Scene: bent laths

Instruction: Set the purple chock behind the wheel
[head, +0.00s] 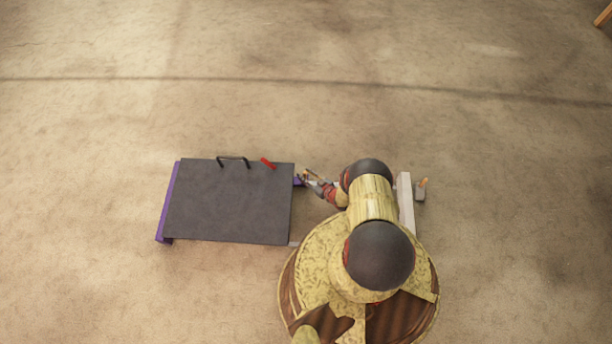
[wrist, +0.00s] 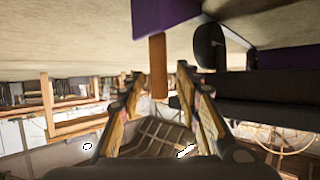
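The purple chock (wrist: 165,14) shows at the top of the wrist view, with a brown upright handle (wrist: 158,65) on it. In the head view a small part of the purple chock (head: 299,182) shows beside the right edge of the dark cart (head: 230,205). A black wheel (wrist: 208,46) stands right of the chock in the wrist view, apart from it. My gripper (wrist: 161,74) is open, with its fingers on either side of the handle and gaps visible. In the head view my gripper (head: 306,176) is at the cart's right edge. The cart hides the wheel there.
The cart has a black handle (head: 233,159), a red lever (head: 268,163) and a purple left edge (head: 168,200). A pale beam (head: 405,203) and a grey block with an orange handle (head: 420,193) lie right of my arm. The floor beyond is clear.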

